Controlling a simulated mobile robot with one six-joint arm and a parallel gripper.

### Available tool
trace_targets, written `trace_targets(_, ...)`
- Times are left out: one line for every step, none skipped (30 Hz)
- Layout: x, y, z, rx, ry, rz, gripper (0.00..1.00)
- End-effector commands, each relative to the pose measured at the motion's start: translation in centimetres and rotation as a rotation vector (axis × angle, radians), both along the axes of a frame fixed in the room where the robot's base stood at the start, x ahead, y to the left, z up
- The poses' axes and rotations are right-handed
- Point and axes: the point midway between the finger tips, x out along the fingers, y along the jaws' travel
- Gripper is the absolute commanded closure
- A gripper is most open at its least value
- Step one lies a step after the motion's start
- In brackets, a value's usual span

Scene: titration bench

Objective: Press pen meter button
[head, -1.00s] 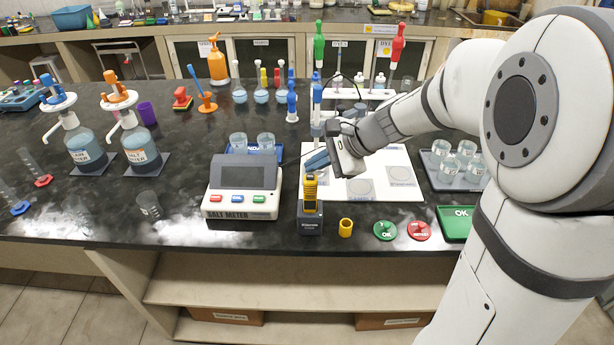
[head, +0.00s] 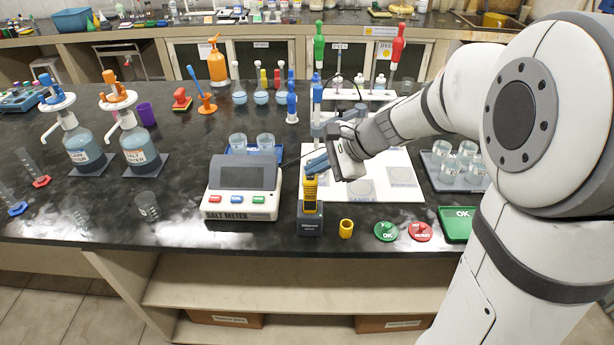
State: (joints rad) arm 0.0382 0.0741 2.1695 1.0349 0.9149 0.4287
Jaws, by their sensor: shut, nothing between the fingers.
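The yellow pen meter (head: 310,193) stands upright in a dark grey holder (head: 310,224) near the front edge of the bench, in the head view. My gripper (head: 309,167) is shut and empty. Its blue-grey fingertips are at the upper part of the pen meter, at about the height of its top. They cover part of the meter's top. I cannot tell whether they touch it, and the button cannot be made out.
The salt meter box (head: 241,187) stands close on the left. A small yellow cap (head: 346,228) lies on the right, then green (head: 385,231) and red (head: 420,231) discs. A white board (head: 395,185) lies behind, under my gripper and wrist.

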Motion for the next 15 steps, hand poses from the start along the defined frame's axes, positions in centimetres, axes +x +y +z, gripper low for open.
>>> trace_targets(-0.01, 0.00, -0.15, 0.000, 0.000, 0.000, 1.00)
trace_targets(-0.01, 0.00, -0.19, 0.000, 0.000, 0.000, 1.00)
trace_targets(0.00, 0.00, -0.23, 0.000, 0.000, 0.000, 1.00)
trace_targets(-0.01, 0.01, -0.27, 0.000, 0.000, 0.000, 1.00)
trace_targets(-0.01, 0.01, -0.32, 0.000, 0.001, 0.001, 1.00)
trace_targets(-0.01, 0.00, -0.36, 0.000, 0.001, 0.001, 1.00)
trace_targets(-0.01, 0.00, -0.40, 0.000, 0.001, 0.001, 1.00)
trace_targets(-0.01, 0.00, -0.44, 0.000, 0.001, 0.001, 1.00)
trace_targets(-0.01, 0.00, -0.49, 0.000, 0.001, 0.001, 1.00)
trace_targets(-0.01, 0.00, -0.53, 0.000, 0.001, 0.001, 1.00)
trace_targets(-0.02, 0.00, -0.58, 0.000, 0.001, 0.001, 1.00)
trace_targets(-0.02, 0.00, -0.64, 0.000, 0.001, 0.001, 1.00)
trace_targets(-0.03, 0.00, -0.62, 0.000, 0.001, 0.001, 1.00)
trace_targets(-0.03, 0.01, -0.59, 0.000, 0.001, 0.001, 1.00)
trace_targets(-0.04, 0.01, -0.60, -0.001, 0.001, 0.001, 1.00)
